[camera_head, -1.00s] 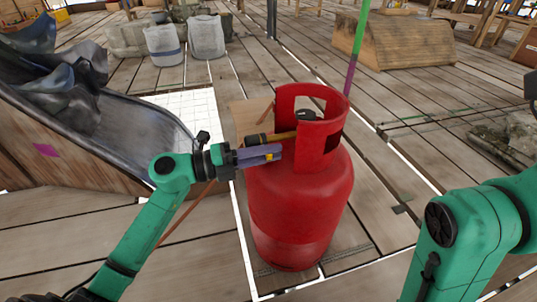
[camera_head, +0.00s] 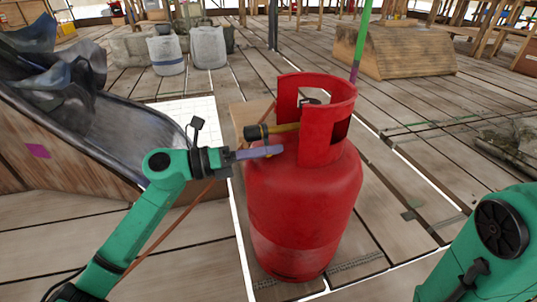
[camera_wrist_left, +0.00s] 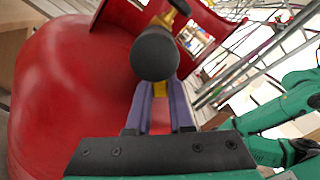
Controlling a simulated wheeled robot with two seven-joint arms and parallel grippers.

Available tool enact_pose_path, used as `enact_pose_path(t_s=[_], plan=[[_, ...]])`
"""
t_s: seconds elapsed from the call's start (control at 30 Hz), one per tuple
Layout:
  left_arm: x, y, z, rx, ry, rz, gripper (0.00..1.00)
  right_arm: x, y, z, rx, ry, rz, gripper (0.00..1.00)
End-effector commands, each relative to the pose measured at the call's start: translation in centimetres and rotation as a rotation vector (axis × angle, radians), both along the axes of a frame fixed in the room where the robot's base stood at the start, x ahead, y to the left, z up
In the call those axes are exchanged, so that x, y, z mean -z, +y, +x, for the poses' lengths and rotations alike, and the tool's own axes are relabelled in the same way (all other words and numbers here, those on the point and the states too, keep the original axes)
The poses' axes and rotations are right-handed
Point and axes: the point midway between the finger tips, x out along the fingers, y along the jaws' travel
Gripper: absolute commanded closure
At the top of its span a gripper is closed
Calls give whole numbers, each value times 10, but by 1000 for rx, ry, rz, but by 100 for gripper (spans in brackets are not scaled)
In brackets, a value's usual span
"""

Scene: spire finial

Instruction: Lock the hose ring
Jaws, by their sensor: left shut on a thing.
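A red gas cylinder (camera_head: 303,215) stands upright on the plank floor, with a red open collar (camera_head: 322,122) on top. A brass fitting (camera_head: 285,127) with a black hose end (camera_head: 256,132) sticks out leftward from the collar's opening. My left gripper (camera_head: 276,151) has purple fingers just below this hose end, at the cylinder's shoulder. The black end hides part of the grip. My right gripper is out of view.
A grey slide-like chute (camera_head: 140,130) with wooden sides stands at the left. A green and purple pole (camera_head: 359,50) rises behind the cylinder. Grey buckets (camera_head: 208,47) and a wooden block (camera_head: 408,50) stand farther back. The planks right of the cylinder are mostly clear.

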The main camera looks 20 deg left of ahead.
Motion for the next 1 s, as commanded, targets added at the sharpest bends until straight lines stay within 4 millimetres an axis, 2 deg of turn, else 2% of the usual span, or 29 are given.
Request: enact_pose_path(t_s=[0.43,0.47,0.5,0.53,1.0], plan=[[1,0,0,1,-10,10,100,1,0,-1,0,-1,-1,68],[1,0,0,1,-10,10,76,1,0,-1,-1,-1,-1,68],[2,0,0,0,-9,9,61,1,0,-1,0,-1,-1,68],[2,0,0,0,-9,9,50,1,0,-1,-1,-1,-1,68],[3,1,2,-5,-7,10,50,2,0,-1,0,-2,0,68]])
